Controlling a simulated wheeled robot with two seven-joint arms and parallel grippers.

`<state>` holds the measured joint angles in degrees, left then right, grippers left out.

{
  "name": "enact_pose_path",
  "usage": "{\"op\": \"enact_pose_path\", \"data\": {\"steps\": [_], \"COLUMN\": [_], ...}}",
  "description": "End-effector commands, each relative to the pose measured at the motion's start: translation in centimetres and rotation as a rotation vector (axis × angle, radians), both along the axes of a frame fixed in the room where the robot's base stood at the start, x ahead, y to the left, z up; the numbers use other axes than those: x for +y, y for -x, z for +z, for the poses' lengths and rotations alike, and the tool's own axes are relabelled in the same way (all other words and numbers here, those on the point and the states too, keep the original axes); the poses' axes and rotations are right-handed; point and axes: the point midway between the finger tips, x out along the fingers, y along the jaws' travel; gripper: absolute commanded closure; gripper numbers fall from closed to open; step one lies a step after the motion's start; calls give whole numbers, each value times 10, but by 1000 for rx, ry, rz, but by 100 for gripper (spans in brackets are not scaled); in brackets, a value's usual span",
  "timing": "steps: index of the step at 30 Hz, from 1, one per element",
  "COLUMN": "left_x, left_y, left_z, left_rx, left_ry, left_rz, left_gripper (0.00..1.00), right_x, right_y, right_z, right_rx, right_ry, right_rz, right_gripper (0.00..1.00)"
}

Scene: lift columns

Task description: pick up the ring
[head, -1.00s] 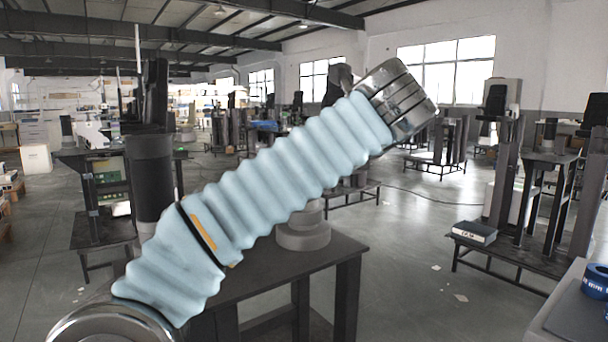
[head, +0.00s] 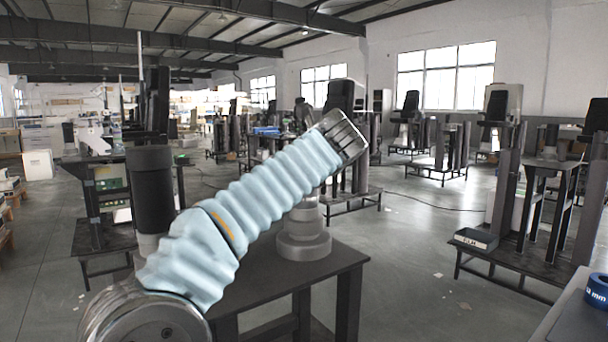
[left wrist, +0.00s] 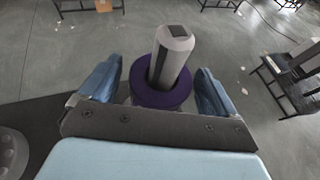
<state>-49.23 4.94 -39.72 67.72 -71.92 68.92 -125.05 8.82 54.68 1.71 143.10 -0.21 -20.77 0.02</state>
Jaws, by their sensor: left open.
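In the left wrist view a dark purple ring (left wrist: 160,99) sits around a grey upright post (left wrist: 172,60). My left gripper (left wrist: 158,67) is open, with one blue finger on each side of the ring. Gaps show between the ring and both fingers, so it is not gripped. In the head view my left arm, in a light blue sleeve, crosses the middle. I cannot make out its fingers or the purple ring there. My right gripper is in neither view.
A grey stepped round base (head: 303,243) stands on a dark table (head: 345,256) behind my arm. A blue ring-shaped item (head: 597,291) lies at the lower right edge. Several dark stands with columns fill the hall. Open grey floor lies between them.

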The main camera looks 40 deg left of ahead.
Motion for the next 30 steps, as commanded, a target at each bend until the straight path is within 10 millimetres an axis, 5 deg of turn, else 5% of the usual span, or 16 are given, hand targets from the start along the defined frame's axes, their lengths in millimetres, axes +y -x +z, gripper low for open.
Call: {"op": "enact_pose_path", "data": {"steps": [8, 20, 30], "left_x": [3, 2, 2], "left_y": [-3, -2, -2], "left_z": [-2, -1, 1], "left_rx": [-1, 0, -1], "left_ry": [-1, 0, 0], "left_rz": [-1, -1, -2], "left_gripper": [11, 72, 74], "right_x": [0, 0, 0], "right_y": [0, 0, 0], "right_z": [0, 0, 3], "right_rx": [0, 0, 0], "right_ry": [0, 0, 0], "right_rz": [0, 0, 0], "right_gripper": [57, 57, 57]}}
